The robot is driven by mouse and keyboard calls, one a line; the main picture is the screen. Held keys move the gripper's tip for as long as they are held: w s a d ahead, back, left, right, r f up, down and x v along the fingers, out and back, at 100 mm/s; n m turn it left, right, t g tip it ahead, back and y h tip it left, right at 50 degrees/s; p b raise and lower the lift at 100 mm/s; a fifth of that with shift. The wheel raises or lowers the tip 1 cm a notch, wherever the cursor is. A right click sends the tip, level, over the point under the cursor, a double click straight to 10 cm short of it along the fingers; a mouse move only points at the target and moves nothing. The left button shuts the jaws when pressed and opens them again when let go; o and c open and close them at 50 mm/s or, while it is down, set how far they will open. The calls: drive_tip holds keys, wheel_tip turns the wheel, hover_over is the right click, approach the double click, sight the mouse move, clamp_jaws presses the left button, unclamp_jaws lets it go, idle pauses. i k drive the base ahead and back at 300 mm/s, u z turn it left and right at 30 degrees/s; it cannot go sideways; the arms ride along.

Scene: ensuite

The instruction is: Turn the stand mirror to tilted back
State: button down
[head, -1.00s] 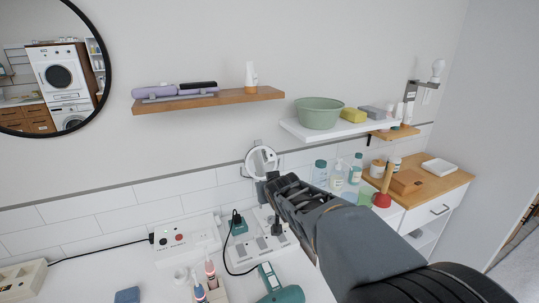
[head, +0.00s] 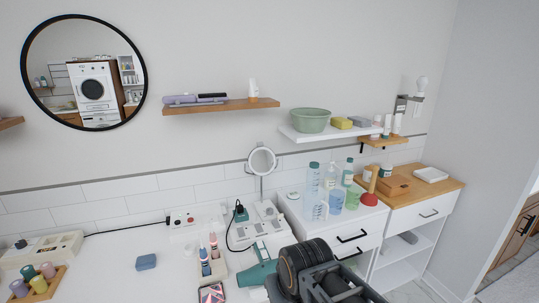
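The stand mirror (head: 262,161) is a small round mirror with a pale rim on a thin upright stem. It stands at the back of the white counter, against the tiled wall, in the middle of the head view. Its face looks towards me and seems close to upright; its exact tilt is hard to tell. Its foot is partly lost among the white boxes. My dark arm is low at the bottom of the view, well in front of the mirror and apart from it. My gripper's fingertips cannot be made out.
A white socket box (head: 263,228) with a plug lies in front of the mirror. A teal hair dryer (head: 258,267) lies nearer me. Clear bottles (head: 313,178) stand to the right. A wooden shelf (head: 222,106) and a white shelf (head: 325,132) hang above. A blue sponge (head: 146,262) lies left on open counter.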

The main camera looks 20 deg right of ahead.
sight(262, 161)
drive_tip(key=u, duration=0.15)
drive_tip(key=k, duration=0.4)
drive_tip(key=z, duration=0.95)
drive_tip(key=i, duration=1.25)
drive_tip(key=u, duration=0.8)
